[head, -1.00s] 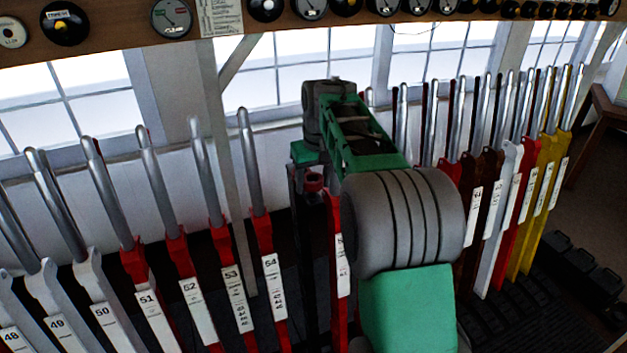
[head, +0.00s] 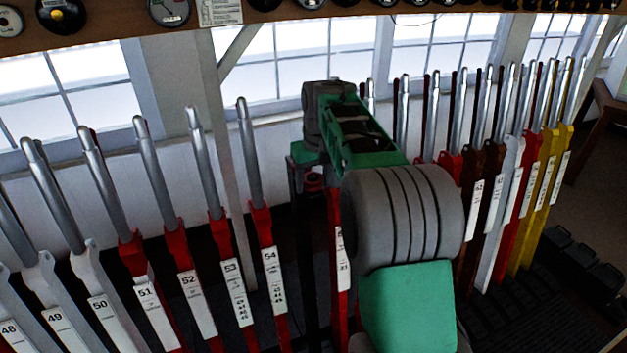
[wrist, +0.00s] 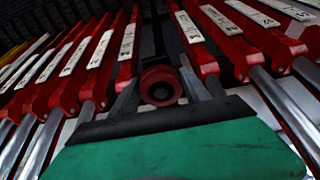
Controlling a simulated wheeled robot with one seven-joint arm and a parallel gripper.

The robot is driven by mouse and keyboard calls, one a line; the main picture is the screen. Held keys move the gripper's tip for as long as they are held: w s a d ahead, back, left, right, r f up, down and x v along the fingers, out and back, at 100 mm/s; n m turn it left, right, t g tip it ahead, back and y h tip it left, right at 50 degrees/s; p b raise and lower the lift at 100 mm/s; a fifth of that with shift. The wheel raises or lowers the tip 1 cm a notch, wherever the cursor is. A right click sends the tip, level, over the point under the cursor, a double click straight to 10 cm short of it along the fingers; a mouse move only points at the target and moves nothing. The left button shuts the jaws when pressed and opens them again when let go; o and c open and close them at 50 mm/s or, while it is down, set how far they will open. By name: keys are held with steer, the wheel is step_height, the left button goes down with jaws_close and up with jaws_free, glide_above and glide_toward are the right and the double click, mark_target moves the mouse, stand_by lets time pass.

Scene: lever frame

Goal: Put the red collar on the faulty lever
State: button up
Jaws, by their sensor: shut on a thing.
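The red collar (wrist: 161,86) shows in the wrist view as a ring with a dark centre between my fingers. My gripper (wrist: 158,91) is shut on it. In the head view the collar (head: 314,182) is small and partly hidden by my gripper. It is close to a red lever (head: 336,240) whose upper part is hidden behind my arm. I cannot tell whether they touch. Numbered levers stand in a row, including red lever 54 (head: 270,262) to the left. I cannot tell which lever is the faulty one.
Red levers 53 (head: 233,272) and 52 (head: 193,287) stand farther left, with white levers beyond. Brown, white, red and yellow levers (head: 548,180) stand close together on the right. A shelf with round instruments (head: 300,14) runs above. Windows are behind the row.

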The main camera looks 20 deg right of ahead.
steer(key=o, duration=1.5)
steer(key=shift+o, duration=0.3)
steer(key=shift+r, duration=0.1)
steer(key=r+p, duration=0.2)
steer(key=r, duration=0.1)
steer(key=s+r+p, duration=0.1)
steer(key=r+p, duration=0.3)
steer(key=r, duration=0.1)
steer(key=shift+s+r, duration=0.35)
